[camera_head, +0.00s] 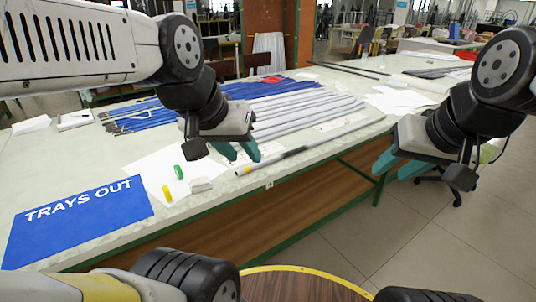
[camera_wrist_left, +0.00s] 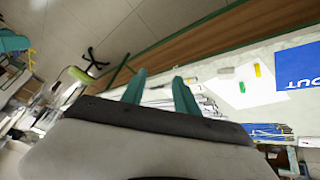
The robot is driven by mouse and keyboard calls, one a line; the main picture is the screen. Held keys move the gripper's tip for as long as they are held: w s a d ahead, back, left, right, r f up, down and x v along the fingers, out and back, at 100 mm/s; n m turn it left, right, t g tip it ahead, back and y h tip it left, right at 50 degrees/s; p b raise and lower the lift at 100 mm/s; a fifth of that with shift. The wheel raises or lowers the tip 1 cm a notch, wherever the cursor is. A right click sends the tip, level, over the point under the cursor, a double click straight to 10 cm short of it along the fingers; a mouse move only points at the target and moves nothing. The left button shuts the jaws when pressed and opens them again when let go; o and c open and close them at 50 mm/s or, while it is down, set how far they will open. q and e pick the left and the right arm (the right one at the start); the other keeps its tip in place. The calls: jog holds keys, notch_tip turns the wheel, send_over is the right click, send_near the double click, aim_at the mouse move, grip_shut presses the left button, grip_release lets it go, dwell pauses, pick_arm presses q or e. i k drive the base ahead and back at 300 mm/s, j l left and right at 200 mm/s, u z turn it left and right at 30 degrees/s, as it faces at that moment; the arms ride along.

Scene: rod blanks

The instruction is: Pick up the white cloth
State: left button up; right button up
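A small white folded piece (camera_head: 200,185), which looks like the white cloth, lies near the table's front edge, partly on a white sheet; it also shows in the left wrist view (camera_wrist_left: 225,72). I cannot tell for sure that it is cloth. My left gripper (camera_head: 238,151) is open and empty, above the table, behind and to the right of this piece. Its two teal fingers stand apart in the left wrist view (camera_wrist_left: 160,90). My right gripper (camera_head: 400,164) is off the table's front edge at the right, its two teal fingers apart with nothing seen between them.
A green piece (camera_head: 178,172) and a yellow piece (camera_head: 167,193) lie beside the white piece. A blue "TRAYS OUT" mat (camera_head: 75,220) is at the front left. Blue rods (camera_head: 150,115) and grey rods (camera_head: 300,112) cover the table's middle and back. A dark-banded rod (camera_head: 300,148) lies near the front edge.

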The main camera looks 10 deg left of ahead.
aim_at(198, 185)
jog(key=i+u, duration=0.3)
jog(key=u, duration=0.2)
jog(key=i+l+u, duration=0.25)
jog(key=u, duration=0.2)
jog(key=i, duration=0.05)
